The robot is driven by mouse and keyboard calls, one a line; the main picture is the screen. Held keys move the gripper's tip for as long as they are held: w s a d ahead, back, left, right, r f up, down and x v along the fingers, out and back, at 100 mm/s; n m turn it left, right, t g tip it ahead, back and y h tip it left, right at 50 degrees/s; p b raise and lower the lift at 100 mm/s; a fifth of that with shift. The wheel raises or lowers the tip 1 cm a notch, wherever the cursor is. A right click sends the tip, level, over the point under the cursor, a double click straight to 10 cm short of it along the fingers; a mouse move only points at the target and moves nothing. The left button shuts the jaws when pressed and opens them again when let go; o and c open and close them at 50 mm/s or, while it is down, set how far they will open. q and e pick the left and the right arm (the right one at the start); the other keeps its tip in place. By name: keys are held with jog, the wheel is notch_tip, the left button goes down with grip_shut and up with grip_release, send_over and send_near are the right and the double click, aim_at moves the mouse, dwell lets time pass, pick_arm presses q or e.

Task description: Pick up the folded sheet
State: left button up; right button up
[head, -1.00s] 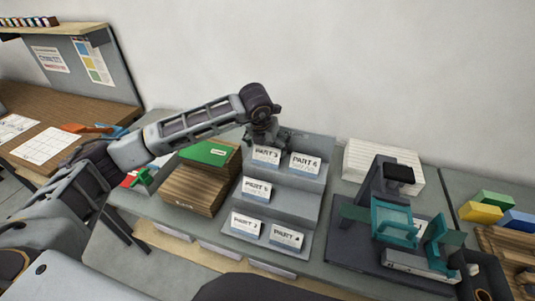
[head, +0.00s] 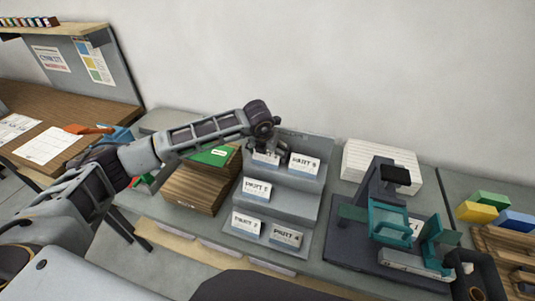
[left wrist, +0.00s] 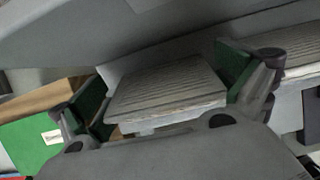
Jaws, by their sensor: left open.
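Several folded white sheets marked as parts stand on a grey stepped stand (head: 305,207). The one at the back left (head: 266,160) is partly covered by my left gripper (head: 268,146) in the head view. In the left wrist view, a folded sheet with printed lines (left wrist: 168,88) lies between the two green-padded fingers of the left gripper (left wrist: 168,92). The fingers are open on either side of it. Whether they touch it I cannot tell. Another folded sheet (head: 304,165) stands close to its right. My right gripper is not in view.
A brown stack with a green card (head: 210,155) on it stands left of the stand. A teal and dark fixture (head: 390,225) and a white stack (head: 380,163) stand to the right. Yellow, green and blue blocks (head: 480,212) lie farther right.

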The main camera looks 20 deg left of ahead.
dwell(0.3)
pick_arm(q)
jog(key=c, duration=0.7)
jog(key=shift+c, duration=0.2)
jog(key=shift+r+b, duration=1.15)
jog(key=shift+r, duration=3.9)
jog(key=shift+s+f, duration=0.1)
jog(key=shift+s, duration=0.05)
